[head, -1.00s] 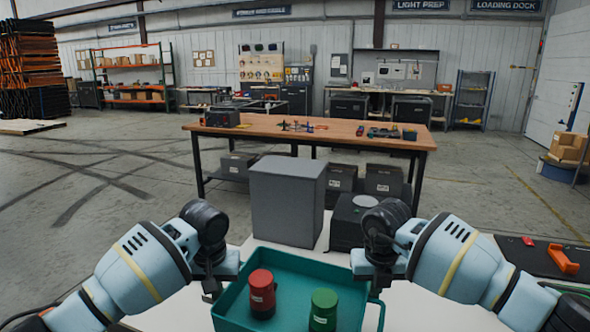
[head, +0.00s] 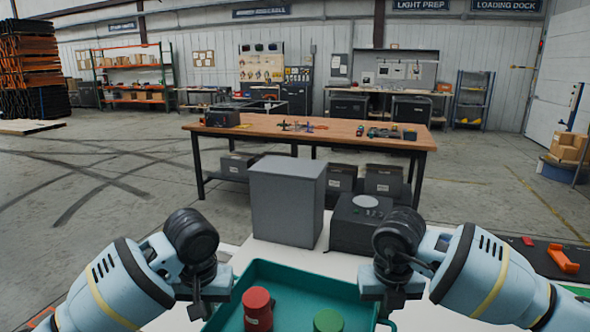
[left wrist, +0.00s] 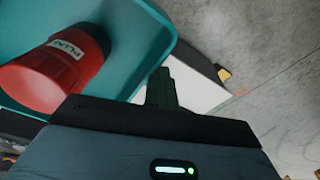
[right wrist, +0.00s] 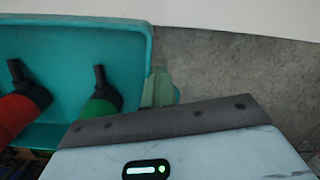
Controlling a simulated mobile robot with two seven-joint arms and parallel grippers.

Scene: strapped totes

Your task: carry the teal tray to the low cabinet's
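The teal tray (head: 302,272) is low in the head view, its near part cut off by the bottom edge. A grey box-shaped cabinet (head: 286,205) stands beyond the tray.
A black box (head: 358,225) with a round light top stands right of the grey cabinet. A white surface (head: 330,265) lies beneath. A dark mat (head: 520,258) with an orange tool (head: 563,259) is at right. A wooden workbench (head: 310,132) stands behind.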

